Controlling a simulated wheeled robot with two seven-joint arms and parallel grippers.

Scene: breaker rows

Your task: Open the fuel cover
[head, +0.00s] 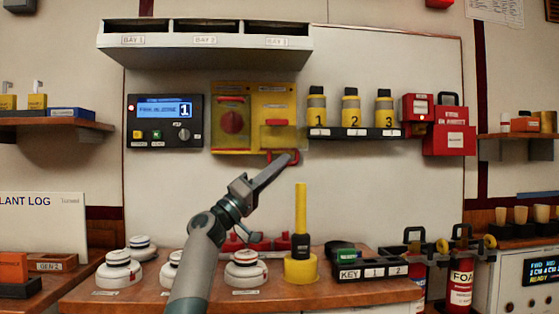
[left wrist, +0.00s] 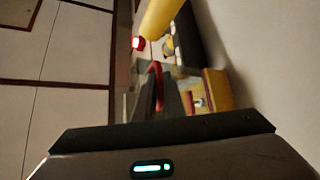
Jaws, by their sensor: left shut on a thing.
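A yellow panel (head: 252,88) on the wall board carries two units side by side; their labels are too small to read. The left unit has a red rotary knob (head: 232,122) behind a see-through yellow cover. On the right unit a see-through yellow cover (head: 285,136) appears tilted out from the panel, with a red loop handle (head: 271,157) at its lower edge. My left gripper (head: 290,159) reaches up from below and is shut on this red handle. In the left wrist view the red handle (left wrist: 158,82) shows between the fingers. My right gripper is not in view.
A display unit (head: 165,121) is left of the panel. Yellow-black canisters (head: 350,108) stand on a shelf to the right. A grey bay shelf (head: 206,45) juts out above. Below, the bench (head: 200,302) holds white detectors (head: 245,270) and a yellow post (head: 300,215).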

